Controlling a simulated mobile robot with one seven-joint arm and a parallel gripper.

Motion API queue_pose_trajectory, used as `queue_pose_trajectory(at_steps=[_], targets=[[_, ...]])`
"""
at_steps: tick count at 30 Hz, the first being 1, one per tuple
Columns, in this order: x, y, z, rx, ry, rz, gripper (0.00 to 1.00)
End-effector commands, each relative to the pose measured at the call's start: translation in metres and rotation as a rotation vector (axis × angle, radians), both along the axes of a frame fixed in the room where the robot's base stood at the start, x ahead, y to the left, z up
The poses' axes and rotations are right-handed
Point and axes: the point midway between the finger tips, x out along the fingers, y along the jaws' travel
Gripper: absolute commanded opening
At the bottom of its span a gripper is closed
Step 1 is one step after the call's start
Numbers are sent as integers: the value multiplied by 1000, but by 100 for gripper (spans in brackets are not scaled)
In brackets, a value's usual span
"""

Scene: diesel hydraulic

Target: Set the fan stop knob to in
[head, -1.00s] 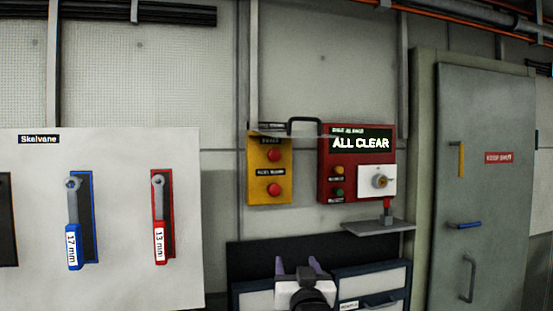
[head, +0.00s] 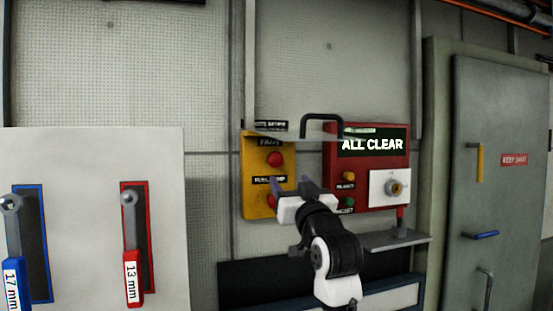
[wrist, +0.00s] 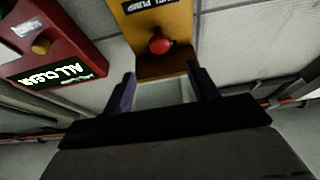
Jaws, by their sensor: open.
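The fan stop knob (head: 275,159) is a red round knob under the FANS label on a yellow wall box (head: 257,185). It also shows in the wrist view (wrist: 160,42), upside down, above and between the finger tips. Its in or out position cannot be told. A second label, with a fuel pump knob below it, is lower on the box; my gripper largely hides that lower knob in the head view. My gripper (head: 293,185) is open and empty in front of the box's lower right. It is apart from the fan knob; its fingers flank a pale surface in the wrist view (wrist: 162,82).
A red ALL CLEAR box (head: 365,192) with buttons and a white switch panel is close on the right. A thin ledge and dark handle (head: 322,118) are above. A small shelf (head: 398,240) juts out below. Wrenches hang on a white board (head: 80,165) at left.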

Motion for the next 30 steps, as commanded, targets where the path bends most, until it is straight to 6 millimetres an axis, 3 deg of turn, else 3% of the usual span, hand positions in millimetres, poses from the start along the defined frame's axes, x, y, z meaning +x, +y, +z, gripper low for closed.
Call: queue_pose_trajectory(at_steps=[1,9,15,28,30], targets=[[10,4,10,0,3,2,59],[61,20,31,1,4,2,59],[85,28,40,1,2,1,59],[94,31,41,1,1,0,59],[94,31,41,1,1,0,51]])
